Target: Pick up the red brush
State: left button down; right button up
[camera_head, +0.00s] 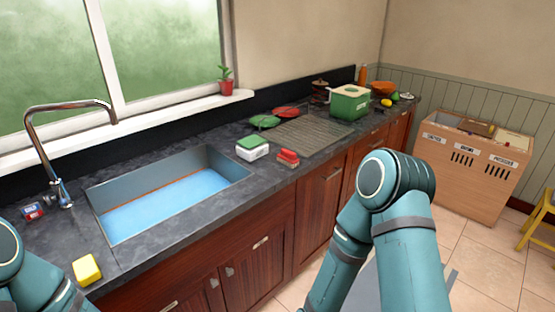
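A small red block-shaped item (288,157), which looks like the red brush, lies on the dark countertop right of the sink, near the front edge. It is small in the picture, so its bristles are hard to make out. Nothing touches it from above. My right arm rises in the lower middle and my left arm shows at the lower left corner. Neither gripper is visible in the head view.
A green-and-white box (252,148) stands beside the red item, with a drying rack (312,135) to the right. The sink (170,192) and tall faucet (62,150) are left. A yellow sponge (87,270) lies at the front left. A green bin (350,103) stands farther back.

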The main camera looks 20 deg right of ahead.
aim_at(286, 157)
jog(key=l+u, duration=0.15)
jog(key=u, duration=0.2)
jog(key=i+l+u, duration=0.1)
jog(key=u, duration=0.3)
jog(key=l+u, duration=0.2)
jog(key=u, duration=0.15)
jog(key=l+u, duration=0.3)
jog(key=l, duration=0.15)
jog(key=l+u, duration=0.25)
jog(key=l, duration=0.2)
jog(key=k+l+u, duration=0.1)
jog(key=l, duration=0.4)
jog(key=k+l+u, duration=0.1)
jog(key=l, duration=0.35)
jog(key=k+l, duration=0.1)
jog(key=l, duration=0.4)
jog(key=k+l+u, duration=0.15)
jog(key=l, duration=0.3)
jog(key=i, duration=0.05)
